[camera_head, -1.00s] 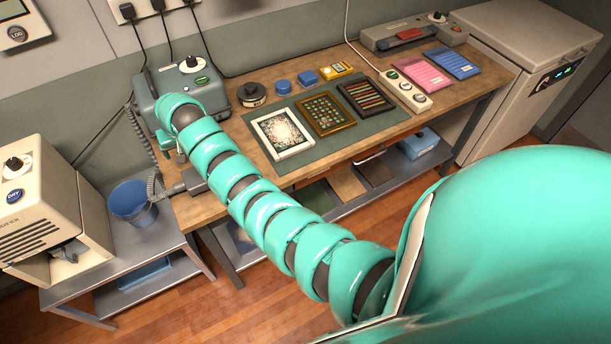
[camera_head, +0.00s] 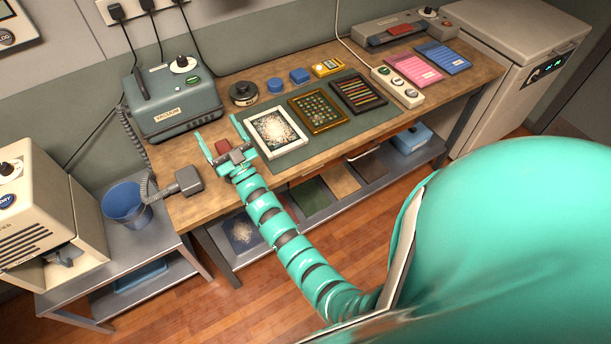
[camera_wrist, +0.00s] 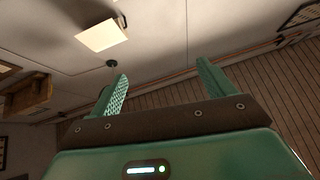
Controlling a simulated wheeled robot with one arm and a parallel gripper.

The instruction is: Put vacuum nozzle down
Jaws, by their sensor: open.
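The vacuum nozzle (camera_head: 189,181) is a dark grey block lying on the left end of the wooden bench (camera_head: 189,213), close to the front edge. A ribbed hose (camera_head: 148,190) joins it to the grey vacuum unit (camera_head: 172,103) behind. My gripper (camera_head: 222,139) is to the right of the nozzle, apart from it, with its two turquoise fingers spread. The fingers also stand apart with nothing between them in the wrist view (camera_wrist: 160,88), which faces the ceiling and a slatted wall.
A framed speckled panel (camera_head: 277,133) lies on a green mat just right of my gripper, with more frames beyond. A small red thing (camera_head: 223,143) shows near the fingers. A blue bucket (camera_head: 127,204) stands on the lower left table. The bench's front left is mostly clear.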

